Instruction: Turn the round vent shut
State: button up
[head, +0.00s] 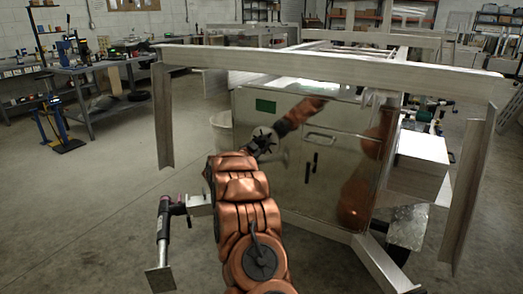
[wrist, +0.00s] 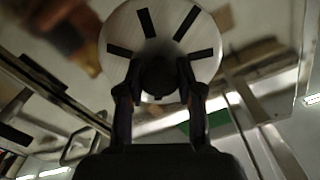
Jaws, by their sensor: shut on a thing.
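The round vent (wrist: 160,25) is a pale metal disc with several dark radial slots and a dark round knob (wrist: 160,76) at its centre, set on a shiny metal panel. My gripper (wrist: 158,88) has its two dark fingers on either side of the knob, shut on it. The lower part of the disc is hidden behind the knob and fingers. In the head view my gripper (head: 262,140) is at the upper left of the trailer's front panel, and my arm and hand cover part of the vent.
The reflective trailer box (head: 330,185) has a green label (head: 265,106), a handle (head: 320,137) and dark latches. An aluminium beam frame (head: 330,66) spans above it. A trailer jack (head: 161,245) stands at the left. Open floor lies left, before a workbench (head: 88,75).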

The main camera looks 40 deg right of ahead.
jog(key=m+b, duration=0.2)
jog(key=m, duration=0.1)
jog(key=shift+f+b, duration=0.3)
jog(key=shift+b, duration=0.05)
jog(key=shift+r+m+b, duration=0.2)
jog(key=shift+m+b, duration=0.7)
jog(key=shift+m, duration=0.4)
jog(key=o, duration=1.1)
jog(key=shift+o, duration=0.2)
jog(key=v, duration=1.2)
